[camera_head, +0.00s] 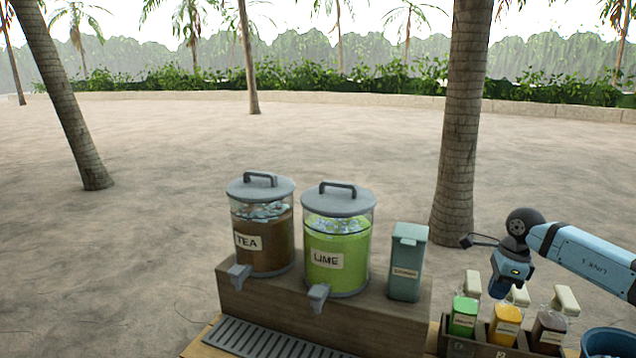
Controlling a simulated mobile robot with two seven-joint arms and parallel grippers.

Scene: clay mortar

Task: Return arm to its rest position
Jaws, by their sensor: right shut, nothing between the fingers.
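My right arm, light blue with a dark wrist, comes in from the right edge. My right gripper (499,290) points down above the row of small bottles at the lower right. Its fingers are shut with nothing between them. They are small in the picture, and I cannot tell whether they touch a bottle top. My left gripper is not in view.
A wooden stand (300,312) holds a tea dispenser (263,228), a lime dispenser (337,240) and a grey-green canister (407,262). A drip grate (265,340) lies in front. A blue bucket (607,342) is at the lower right corner. Palm trunks stand behind on open sand.

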